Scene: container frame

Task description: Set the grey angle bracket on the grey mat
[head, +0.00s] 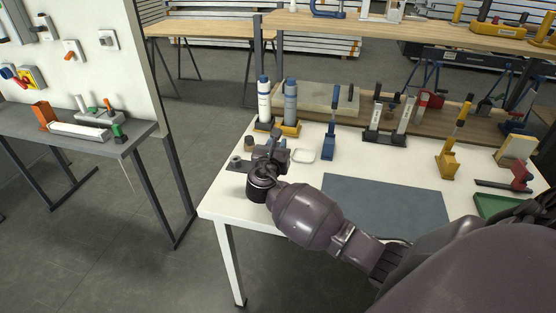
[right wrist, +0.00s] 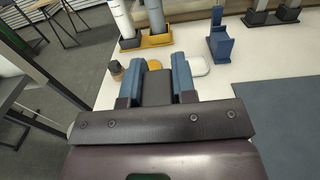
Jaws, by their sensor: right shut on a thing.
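My right gripper (head: 272,147) is over the left part of the white table, with its arm reaching in from the right. In the right wrist view, its blue finger pads (right wrist: 157,72) are closed on a dark grey piece, the grey angle bracket (right wrist: 157,90). Only part of the bracket shows between the pads, and in the head view the hand mostly hides it. I cannot tell whether it touches the table. The grey mat (head: 385,203) lies flat and bare to the right of the gripper; its edge also shows in the right wrist view (right wrist: 285,112). My left gripper is not in view.
Two bottles in a yellow holder (head: 285,128) stand behind the gripper. A small white dish (head: 304,156) and a blue stand (head: 331,145) are to its right. A yellow clamp stand (head: 449,160) and a green tray (head: 495,205) are beyond the mat. My arm crosses the table's front edge.

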